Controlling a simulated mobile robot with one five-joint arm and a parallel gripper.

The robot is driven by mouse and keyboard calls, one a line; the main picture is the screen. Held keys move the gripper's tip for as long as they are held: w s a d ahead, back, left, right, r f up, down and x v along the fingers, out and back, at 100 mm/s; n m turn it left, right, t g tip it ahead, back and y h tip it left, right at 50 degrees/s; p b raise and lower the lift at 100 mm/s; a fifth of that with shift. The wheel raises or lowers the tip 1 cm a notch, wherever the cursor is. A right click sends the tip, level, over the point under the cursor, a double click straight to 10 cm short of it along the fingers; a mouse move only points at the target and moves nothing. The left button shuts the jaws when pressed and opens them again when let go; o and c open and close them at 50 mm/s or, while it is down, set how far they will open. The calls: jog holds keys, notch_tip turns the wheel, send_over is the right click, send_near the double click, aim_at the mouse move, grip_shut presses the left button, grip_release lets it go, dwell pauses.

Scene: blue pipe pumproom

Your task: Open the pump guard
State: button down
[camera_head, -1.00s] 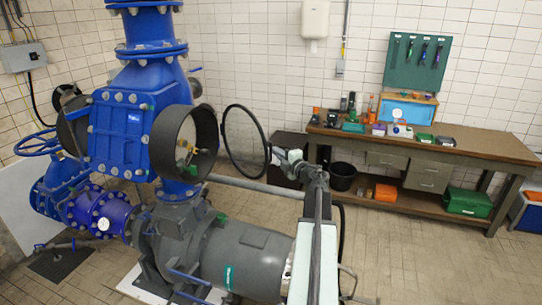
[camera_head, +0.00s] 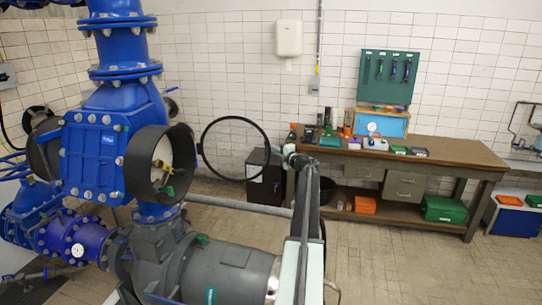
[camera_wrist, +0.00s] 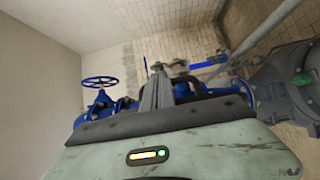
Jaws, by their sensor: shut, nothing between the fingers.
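The pump guard is a round, dark-rimmed see-through cover (camera_head: 205,160) beside the open dark cylindrical housing (camera_head: 140,165) on the blue pump (camera_head: 93,155). The cover stands swung out to the right, its left edge close to the housing's rim. Inside the housing a small green and brass fitting (camera_head: 168,190) shows. My gripper (camera_head: 287,153) is at the end of my arm, right of the cover and apart from it. In the wrist view my gripper (camera_wrist: 157,72) is shut and empty. The cover cannot be made out there.
A workbench (camera_head: 455,152) with tools and boxes stands along the back wall, with a green crate (camera_head: 443,209) on its lower shelf. A grey pipe (camera_head: 235,205) runs behind my arm. The tiled floor (camera_head: 400,270) at the right is clear.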

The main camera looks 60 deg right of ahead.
jog(key=shift+w+d, duration=0.3)
jog(key=shift+d, duration=0.35)
jog(key=shift+s, duration=0.1)
